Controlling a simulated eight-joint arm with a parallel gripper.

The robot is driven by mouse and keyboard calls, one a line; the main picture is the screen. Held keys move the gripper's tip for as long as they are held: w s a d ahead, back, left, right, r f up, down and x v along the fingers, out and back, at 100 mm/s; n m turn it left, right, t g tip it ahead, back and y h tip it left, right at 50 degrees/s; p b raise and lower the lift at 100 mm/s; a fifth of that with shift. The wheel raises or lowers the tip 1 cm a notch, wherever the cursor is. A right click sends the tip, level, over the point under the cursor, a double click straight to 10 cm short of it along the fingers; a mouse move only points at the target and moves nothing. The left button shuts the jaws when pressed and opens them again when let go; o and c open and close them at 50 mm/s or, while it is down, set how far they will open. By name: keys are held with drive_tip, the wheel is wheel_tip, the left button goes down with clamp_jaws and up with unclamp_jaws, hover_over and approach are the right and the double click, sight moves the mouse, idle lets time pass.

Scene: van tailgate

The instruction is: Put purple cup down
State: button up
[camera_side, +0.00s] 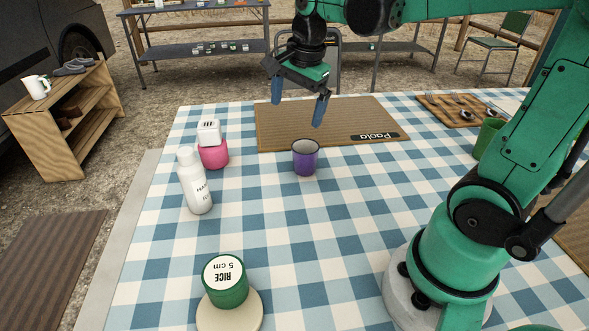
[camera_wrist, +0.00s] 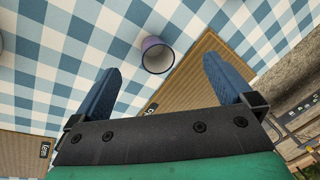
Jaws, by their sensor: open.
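The purple cup (camera_side: 305,158) stands upright on the blue-and-white checked tablecloth, just in front of the brown mat marked "Paola". It looks empty from above. In the wrist view the purple cup (camera_wrist: 157,56) lies beyond the fingertips, between their lines, with its open mouth showing. My gripper (camera_side: 298,108) is above the brown mat, behind and higher than the cup, with its blue fingers apart and nothing between them. The fingers of my gripper (camera_wrist: 160,75) also show spread in the wrist view. Gripper and cup are not touching.
A white bottle (camera_side: 194,181), a pink cup (camera_side: 214,154) with a white block (camera_side: 209,132) on top, and a green rice tin (camera_side: 226,284) on a round pale board (camera_side: 243,318) stand to the left. A green cup (camera_side: 487,139) is at the right. Cloth around the purple cup is clear.

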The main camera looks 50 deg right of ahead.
drive_tip(key=s+a+f+n+t, duration=0.1)
drive_tip(key=a+n, duration=0.3)
drive_tip(key=n, duration=0.5)
drive_tip(key=s+a+f+n+t, duration=0.1)
drive_tip(key=s+a+n+t, duration=0.2)
drive_tip(key=n, duration=0.5)
drive_tip(key=shift+s+a+f+n+t+y, duration=0.3)
drive_tip(key=shift+a+n+t, duration=0.1)
drive_tip(key=shift+a, duration=0.15)
